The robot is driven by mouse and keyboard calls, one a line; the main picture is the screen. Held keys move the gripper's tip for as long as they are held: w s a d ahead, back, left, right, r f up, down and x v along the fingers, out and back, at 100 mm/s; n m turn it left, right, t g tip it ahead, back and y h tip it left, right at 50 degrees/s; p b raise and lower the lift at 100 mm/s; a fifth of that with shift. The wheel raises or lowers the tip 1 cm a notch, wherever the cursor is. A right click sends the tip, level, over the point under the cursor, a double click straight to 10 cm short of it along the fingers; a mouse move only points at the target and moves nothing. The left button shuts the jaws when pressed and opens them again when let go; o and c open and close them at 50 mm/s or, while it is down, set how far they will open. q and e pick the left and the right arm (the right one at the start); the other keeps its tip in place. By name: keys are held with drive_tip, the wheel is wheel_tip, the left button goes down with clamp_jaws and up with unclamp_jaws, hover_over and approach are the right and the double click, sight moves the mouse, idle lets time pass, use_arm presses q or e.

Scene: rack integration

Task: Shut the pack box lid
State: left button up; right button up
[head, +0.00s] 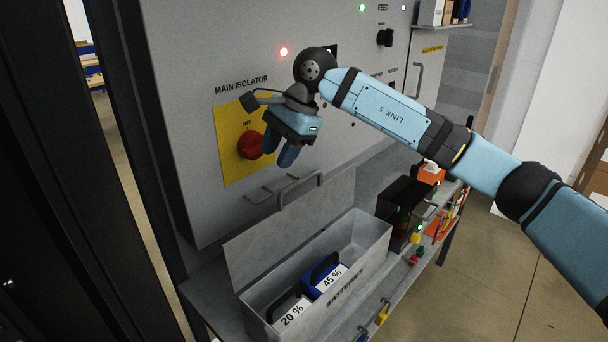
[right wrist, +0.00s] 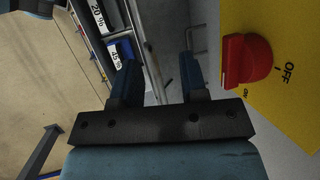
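The pack box (head: 345,285) is a grey open-topped metal box marked BATTERIES, on the bench below the cabinet. Its lid (head: 280,235) stands raised at the back, with a bar handle (head: 300,188) at its upper edge. Inside are a blue pack (head: 325,278) marked 45 % and a dark pack (head: 287,305) marked 20 %. My right gripper (head: 278,155) is above the lid handle, in front of the cabinet, apart from the lid. In the right wrist view its fingers (right wrist: 158,78) are spread with nothing between them. My left gripper is not in view.
A red rotary isolator switch (head: 250,145) on a yellow plate (head: 226,145) is close beside my right gripper. A dark bin (head: 402,205) and an orange bin (head: 432,173) stand right of the box. Open floor (head: 480,270) lies at the right.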

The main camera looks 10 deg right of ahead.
drive_tip(key=w+d+r+t+h, duration=0.1)
drive_tip(key=w+d+r+h, duration=0.1)
drive_tip(key=d+r+h, duration=0.4)
drive_tip(key=y+p, duration=0.2)
approach(304, 178)
drive_tip(key=f, duration=0.7)
drive_tip(key=shift+w+a+f, duration=0.1)
drive_tip(key=shift+w+a, duration=0.3)
drive_tip(key=shift+w+a+f+p, duration=0.1)
drive_tip(key=shift+f+p, duration=0.2)
drive_tip(key=shift+f, duration=0.4)
clamp_jaws()
